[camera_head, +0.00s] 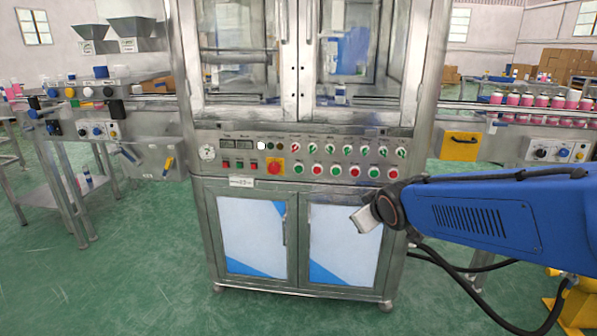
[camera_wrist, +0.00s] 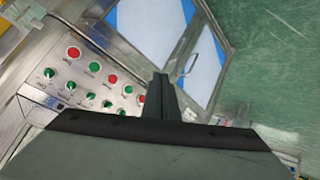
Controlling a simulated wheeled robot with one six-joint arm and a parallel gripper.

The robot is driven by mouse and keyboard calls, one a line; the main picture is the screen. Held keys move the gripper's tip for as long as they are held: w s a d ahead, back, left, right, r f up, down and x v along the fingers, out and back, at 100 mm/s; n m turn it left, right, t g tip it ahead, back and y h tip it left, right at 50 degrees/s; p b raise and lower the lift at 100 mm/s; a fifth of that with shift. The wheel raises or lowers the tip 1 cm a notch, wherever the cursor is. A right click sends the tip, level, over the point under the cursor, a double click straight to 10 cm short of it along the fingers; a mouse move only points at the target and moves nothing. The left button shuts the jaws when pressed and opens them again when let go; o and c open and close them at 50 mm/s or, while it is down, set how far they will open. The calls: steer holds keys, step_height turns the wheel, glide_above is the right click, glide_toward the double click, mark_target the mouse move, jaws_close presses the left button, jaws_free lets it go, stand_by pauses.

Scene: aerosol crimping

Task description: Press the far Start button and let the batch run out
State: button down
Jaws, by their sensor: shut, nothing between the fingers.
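The machine's control panel (camera_head: 230,170) has a lower row of alternating green and red push buttons. The row's leftmost green button (camera_head: 298,169) is beside the red emergency stop (camera_head: 275,167). Its rightmost green button (camera_head: 373,172) is near the panel's right end and also shows in the wrist view (camera_wrist: 95,67). The rightmost red button (camera_head: 393,173) also shows there (camera_wrist: 73,53). I cannot read which button is Start. My gripper (camera_wrist: 160,80) is shut and empty, its fingers apart from those two buttons. In the head view my gripper (camera_head: 364,218) is below the panel's right end, before the right cabinet door.
Selector knobs (camera_head: 347,150) sit above the buttons. Cabinet doors (camera_head: 253,235) with handles lie below the panel. A conveyor with pink-and-white cans (camera_head: 530,100) is at the right. A side station with more buttons (camera_head: 90,95) is at the left. Green floor in front is open.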

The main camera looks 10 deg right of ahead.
mark_target(299, 169)
steer(key=w+a+n+t+y, duration=0.1)
steer(key=w+a+n+y, duration=0.1)
steer(key=w, duration=0.5)
steer(key=w+a+f+n+t+y, duration=0.1)
steer(key=w+a+n+t+y, duration=0.1)
steer(key=w+a, duration=0.5)
steer(key=w+a+n+t+y, duration=0.1)
steer(key=w+a+n+y, duration=0.3)
steer(key=w, duration=0.4)
steer(key=shift+a+f+n+t, duration=0.4)
steer(key=shift+a+n, duration=0.05)
steer(key=shift+n, duration=0.65)
steer(key=shift+w+d, duration=0.45)
steer(key=shift+w, duration=0.95)
steer(key=shift+w+d, duration=0.5)
steer(key=shift+w, duration=0.9)
steer(key=shift+w+d, duration=0.45)
steer(key=shift+w, duration=0.95)
steer(key=shift+w, duration=0.1)
steer(key=shift+w+d, duration=0.1)
steer(key=shift+w, duration=0.2)
